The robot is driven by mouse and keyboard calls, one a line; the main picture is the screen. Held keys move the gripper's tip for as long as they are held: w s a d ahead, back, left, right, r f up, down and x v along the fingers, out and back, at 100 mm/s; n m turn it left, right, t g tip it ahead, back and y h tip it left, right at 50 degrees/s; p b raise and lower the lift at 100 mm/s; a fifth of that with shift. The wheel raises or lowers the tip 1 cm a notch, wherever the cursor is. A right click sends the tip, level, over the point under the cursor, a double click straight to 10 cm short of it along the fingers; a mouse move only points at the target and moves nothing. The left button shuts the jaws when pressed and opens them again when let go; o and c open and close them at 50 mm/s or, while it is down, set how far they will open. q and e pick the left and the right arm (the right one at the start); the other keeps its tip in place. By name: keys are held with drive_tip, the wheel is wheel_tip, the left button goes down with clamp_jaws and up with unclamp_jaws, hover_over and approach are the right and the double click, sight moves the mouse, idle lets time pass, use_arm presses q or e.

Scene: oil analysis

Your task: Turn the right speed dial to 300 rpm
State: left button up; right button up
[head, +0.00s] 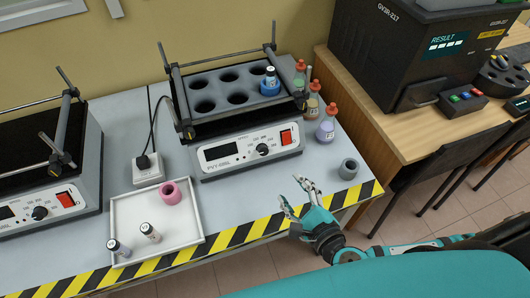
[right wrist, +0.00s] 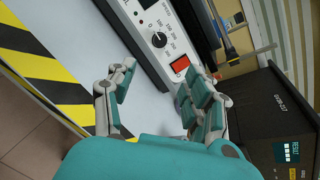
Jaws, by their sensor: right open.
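The right speed dial (head: 262,149) is a small black knob on the white front panel of the right shaker (head: 240,153). It sits between a dark display (head: 220,151) and a red switch (head: 286,137). In the right wrist view the dial (right wrist: 160,40) is ahead of the fingers, with printed numbers around it; its exact setting is too small to read. My right gripper (head: 296,194) is open and empty, in front of the panel and to the right of the dial, apart from it. Its spread fingers also show in the right wrist view (right wrist: 155,82). My left gripper is out of view.
A grey ring (head: 348,169) stands near the right gripper. Several capped bottles (head: 326,124) line the shaker's right side. Another shaker (head: 45,190) stands far left.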

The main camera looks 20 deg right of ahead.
drive_tip(key=n, duration=0.1)
approach(264, 153)
drive_tip(key=x, duration=0.9)
drive_tip(key=shift+w, duration=0.2)
drive_tip(key=shift+p, duration=0.3)
clamp_jaws()
